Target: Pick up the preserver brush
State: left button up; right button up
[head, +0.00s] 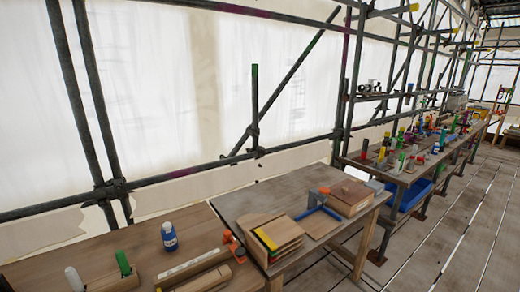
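I cannot make out a preserver brush for certain. On the near bench (140,240) at the lower left, a green upright handle (123,263) and a white upright piece (74,279) stand at wooden blocks; they are too small to identify. A blue bottle (169,238) with a white cap stands upright behind them. Neither of my grippers shows in the head view.
Orange clamp-like parts (233,245) sit at the near bench's right end. The adjoining table (250,200) holds stacked boards (272,238), a blue-and-orange clamp (318,206) and a wooden box (349,197). Scaffold poles stand behind. A cluttered bench and blue bin (411,195) are farther right; planked floor (450,240) is clear.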

aim_at(122, 262)
jog(key=u, duration=1.3)
